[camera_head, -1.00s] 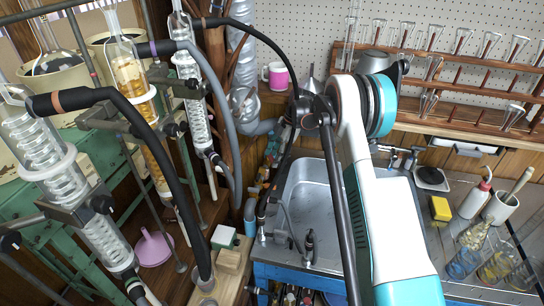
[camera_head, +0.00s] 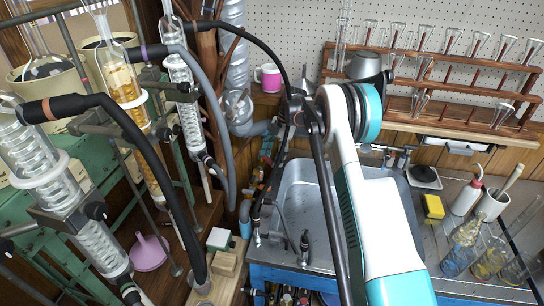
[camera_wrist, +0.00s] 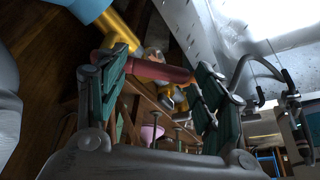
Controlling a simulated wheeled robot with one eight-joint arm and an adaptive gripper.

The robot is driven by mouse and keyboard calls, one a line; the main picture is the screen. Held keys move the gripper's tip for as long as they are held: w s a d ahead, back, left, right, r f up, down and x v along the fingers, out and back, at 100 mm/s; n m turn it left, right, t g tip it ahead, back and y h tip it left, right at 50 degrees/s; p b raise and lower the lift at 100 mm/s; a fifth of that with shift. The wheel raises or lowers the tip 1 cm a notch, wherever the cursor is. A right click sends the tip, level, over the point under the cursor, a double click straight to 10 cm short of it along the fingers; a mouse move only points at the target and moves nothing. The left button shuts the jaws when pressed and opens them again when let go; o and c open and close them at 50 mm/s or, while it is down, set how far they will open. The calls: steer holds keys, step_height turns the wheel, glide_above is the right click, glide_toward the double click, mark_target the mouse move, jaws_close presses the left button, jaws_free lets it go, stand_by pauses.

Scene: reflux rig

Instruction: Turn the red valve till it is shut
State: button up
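The red valve handle (camera_wrist: 162,71) shows in the wrist view as a red bar running across the gap between my fingers. A yellow pipe part (camera_wrist: 121,32) lies just beyond it. My gripper (camera_wrist: 160,62) is open, with one green-padded finger near each end of the bar. The left end of the bar overlaps the left finger in the picture; I cannot tell whether either finger touches it. In the head view I cannot make out the valve or my gripper's fingers, and my white and turquoise arm covers part of the sink area.
A blue pipe (camera_wrist: 88,8) is close above the left finger in the wrist view. In the head view, glass condensers (camera_head: 43,165) and dark hoses stand at left. A metal sink (camera_head: 305,200) is in the middle, and a wooden glassware rack (camera_head: 440,85) is at right.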

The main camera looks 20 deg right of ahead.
steer(key=shift+o, duration=0.3)
steer(key=a+m, duration=0.1)
steer(key=m, duration=0.1)
steer(key=a+m+t, duration=0.1)
steer(key=m, duration=0.1)
steer(key=shift+s+a+t+b, duration=0.2)
steer(key=shift+s+t+b, duration=0.1)
steer(key=shift+s+b, duration=0.1)
steer(key=a+m+t, duration=0.1)
steer(key=m, duration=0.1)
steer(key=a+m, duration=0.1)
steer(key=m, duration=0.2)
steer(key=shift+w+a+t+b, duration=0.2)
steer(key=shift+a+t+b, duration=0.15)
steer(key=shift+a+t, duration=0.05)
steer(key=a+p+v, duration=0.1)
steer(key=p+v, duration=0.4)
steer(key=v, duration=1)
steer(key=s+a+r+m+t+h, duration=0.1)
steer(key=s+a+r+m+h, duration=0.1)
steer(key=s+r, duration=1)
steer(key=shift+s+a+r+m+t, duration=0.3)
steer(key=shift+a+r+m, duration=0.45)
steer(key=shift+m, duration=0.65)
steer(key=shift+d, duration=0.15)
steer(key=shift+c, duration=0.6)
